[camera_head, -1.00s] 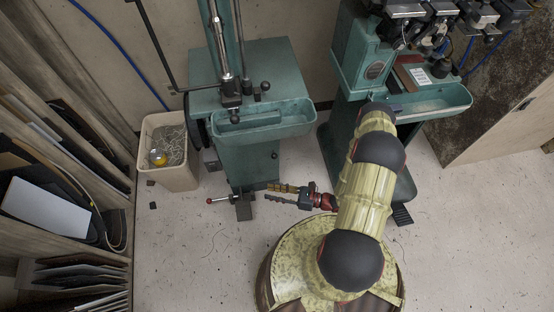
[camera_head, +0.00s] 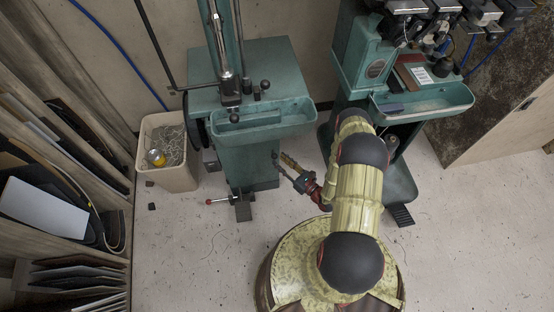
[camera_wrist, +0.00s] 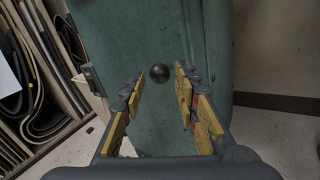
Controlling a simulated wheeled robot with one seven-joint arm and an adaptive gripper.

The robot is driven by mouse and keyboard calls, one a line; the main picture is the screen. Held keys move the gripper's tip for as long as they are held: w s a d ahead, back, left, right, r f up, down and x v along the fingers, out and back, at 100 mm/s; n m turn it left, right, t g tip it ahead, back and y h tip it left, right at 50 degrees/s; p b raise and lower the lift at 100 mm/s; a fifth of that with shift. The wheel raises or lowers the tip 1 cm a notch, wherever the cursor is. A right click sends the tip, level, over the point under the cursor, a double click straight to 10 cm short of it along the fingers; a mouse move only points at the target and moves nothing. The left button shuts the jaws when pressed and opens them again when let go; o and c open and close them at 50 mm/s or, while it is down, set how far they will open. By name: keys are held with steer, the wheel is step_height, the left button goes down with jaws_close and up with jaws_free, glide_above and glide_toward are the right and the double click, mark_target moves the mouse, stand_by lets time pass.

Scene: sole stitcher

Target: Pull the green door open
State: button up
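The green door (camera_head: 245,167) is the front face of the left machine's lower cabinet and appears closed. In the wrist view the green door (camera_wrist: 140,35) fills the middle, with a round black knob (camera_wrist: 160,73) near its right side. My gripper (camera_head: 281,163) is close to the right part of the door, tilted toward it. In the wrist view my gripper (camera_wrist: 155,82) is open, with yellow finger pads on both sides. The knob shows between the fingertips or just beyond them; I cannot tell the exact depth. No contact is visible.
A green tray (camera_head: 262,121) juts out above the door. A red-tipped foot lever (camera_head: 222,201) and pedal stand low in front. A beige bin (camera_head: 168,176) is to the left. A second green machine (camera_head: 400,180) stands close to my arm's right.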

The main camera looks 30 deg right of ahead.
steer(key=shift+b+x, duration=0.3)
steer(key=shift+x, duration=1.15)
steer(key=shift+c, duration=0.5)
jaws_close()
